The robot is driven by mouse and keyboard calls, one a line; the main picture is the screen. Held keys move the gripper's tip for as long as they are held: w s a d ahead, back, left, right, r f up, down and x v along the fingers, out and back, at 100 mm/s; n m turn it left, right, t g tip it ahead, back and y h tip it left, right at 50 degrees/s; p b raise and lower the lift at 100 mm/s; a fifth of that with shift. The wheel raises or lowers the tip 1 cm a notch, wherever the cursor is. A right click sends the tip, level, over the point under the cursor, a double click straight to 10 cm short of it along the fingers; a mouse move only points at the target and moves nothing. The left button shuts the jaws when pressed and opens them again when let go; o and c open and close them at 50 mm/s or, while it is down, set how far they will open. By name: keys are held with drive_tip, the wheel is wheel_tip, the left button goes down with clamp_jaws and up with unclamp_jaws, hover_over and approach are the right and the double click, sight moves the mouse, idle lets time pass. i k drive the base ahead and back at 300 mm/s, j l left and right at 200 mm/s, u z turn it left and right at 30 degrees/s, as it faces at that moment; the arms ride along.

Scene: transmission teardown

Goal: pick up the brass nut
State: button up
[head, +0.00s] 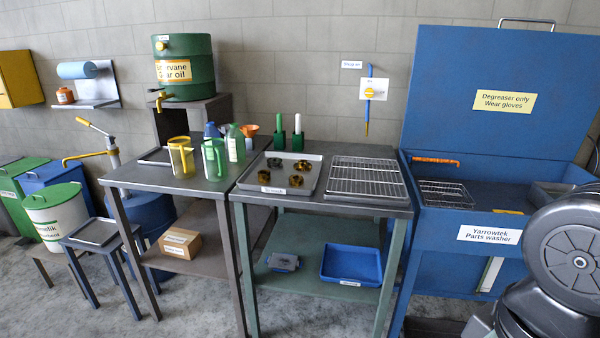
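Several small round brass or dark-metal parts lie apart from each other in a grey tray (312,187) on the middle bench. One is a brighter brass piece (296,180) at the front right of the group. Another brass piece (303,166) lies behind it, and darker ones lie to the left. They are too small for me to tell which is the brass nut. My gripper is not in view; only a dark part of my arm shows at the lower right.
A wire rack (367,178) sits right of the tray on the bench. Jugs (214,160) stand on the left table. A blue parts washer (470,225) with raised lid stands right. A blue bin (350,265) is on the lower shelf.

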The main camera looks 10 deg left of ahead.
sight(295, 179)
drive_tip(key=z, duration=0.95)
drive_tip(key=u, duration=1.6)
drive_tip(key=z, duration=0.2)
drive_tip(key=i+j+z, duration=0.25)
drive_tip(key=z, duration=0.15)
drive_tip(key=i+j+z, duration=0.2)
drive_tip(key=j+z, duration=0.2)
drive_tip(key=i+j, duration=0.15)
drive_tip(key=j, duration=0.25)
drive_tip(key=i+j+z, duration=0.1)
drive_tip(key=j, duration=0.25)
drive_tip(key=i+j, duration=0.2)
drive_tip(key=j, duration=0.2)
drive_tip(key=i+j+z, duration=0.1)
drive_tip(key=j, duration=0.3)
